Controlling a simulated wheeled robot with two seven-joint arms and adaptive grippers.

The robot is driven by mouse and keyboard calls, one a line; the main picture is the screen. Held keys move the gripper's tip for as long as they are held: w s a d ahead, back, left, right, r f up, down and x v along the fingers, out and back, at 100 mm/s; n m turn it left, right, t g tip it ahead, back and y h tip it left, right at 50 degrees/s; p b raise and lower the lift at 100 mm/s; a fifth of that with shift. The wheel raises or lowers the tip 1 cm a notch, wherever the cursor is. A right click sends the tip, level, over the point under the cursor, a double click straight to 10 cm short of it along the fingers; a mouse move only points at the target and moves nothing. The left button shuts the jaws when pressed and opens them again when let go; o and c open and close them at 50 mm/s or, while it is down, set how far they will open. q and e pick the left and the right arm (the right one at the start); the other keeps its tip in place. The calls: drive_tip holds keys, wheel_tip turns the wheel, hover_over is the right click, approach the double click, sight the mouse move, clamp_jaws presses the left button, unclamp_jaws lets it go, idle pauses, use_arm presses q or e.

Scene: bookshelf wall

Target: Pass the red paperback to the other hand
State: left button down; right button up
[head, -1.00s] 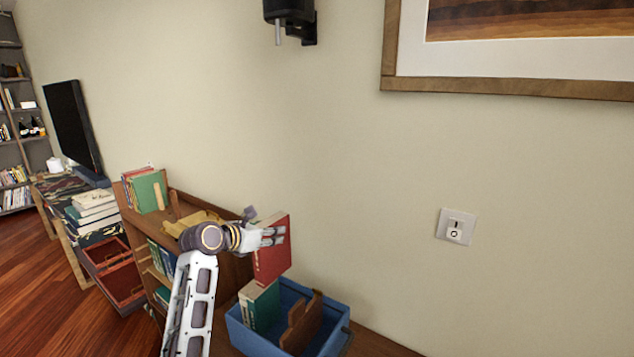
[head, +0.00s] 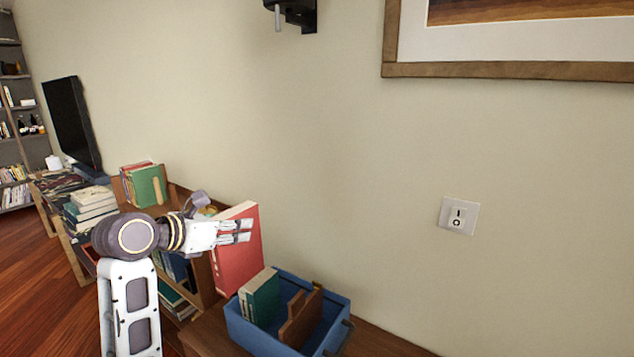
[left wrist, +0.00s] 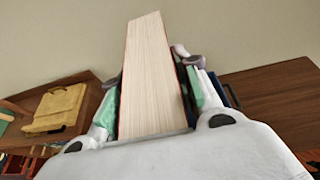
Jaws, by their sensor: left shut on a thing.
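The red paperback (head: 238,262) is held upright, slightly tilted, by my left gripper (head: 236,232) in the head view. The gripper is shut on it from the left, with its fingers across the cover. In the left wrist view the paperback (left wrist: 148,80) stands between the fingers, its cream page edges facing the camera. The book is above and to the left of the blue bin, apart from the wall. My right gripper is in neither view.
A blue bin (head: 247,335) with a green book (head: 262,296) and a brown divider (head: 300,322) stands below, right of the paperback. A wooden shelf unit (head: 180,203) with books is behind my left arm. A light switch (head: 458,216) is on the bare wall.

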sight(221, 279)
use_arm(q)
drive_tip(key=shift+y, duration=0.3)
drive_tip(key=s+f+b, duration=0.1)
drive_tip(key=f, duration=0.2)
drive_tip(key=s+a+f+b, duration=0.1)
drive_tip(key=s+f, duration=0.1)
drive_tip(key=f, duration=0.1)
drive_tip(key=s+a+f+b, duration=0.1)
drive_tip(key=s+f, duration=0.1)
drive_tip(key=f, duration=0.2)
drive_tip(key=shift+f, duration=0.1)
drive_tip(key=s+f+b, duration=0.2)
drive_tip(key=s+f, duration=0.1)
drive_tip(key=f, duration=0.6)
drive_tip(key=s+a+f+b, duration=0.1)
drive_tip(key=s+f+b, duration=0.1)
drive_tip(key=f, duration=0.8)
drive_tip(key=shift+s+n, duration=0.3)
drive_tip(key=shift+s, duration=0.2)
drive_tip(key=shift+r, duration=0.1)
drive_tip(key=s+d+r+m+g+h, duration=0.2)
drive_tip(key=d+r+m+g+h, duration=0.1)
drive_tip(key=d+r, duration=0.7)
drive_tip(key=shift+s+d+r+m+h, duration=0.15)
drive_tip(key=shift+r+m+h, duration=0.55)
drive_tip(key=shift+r, duration=1.3)
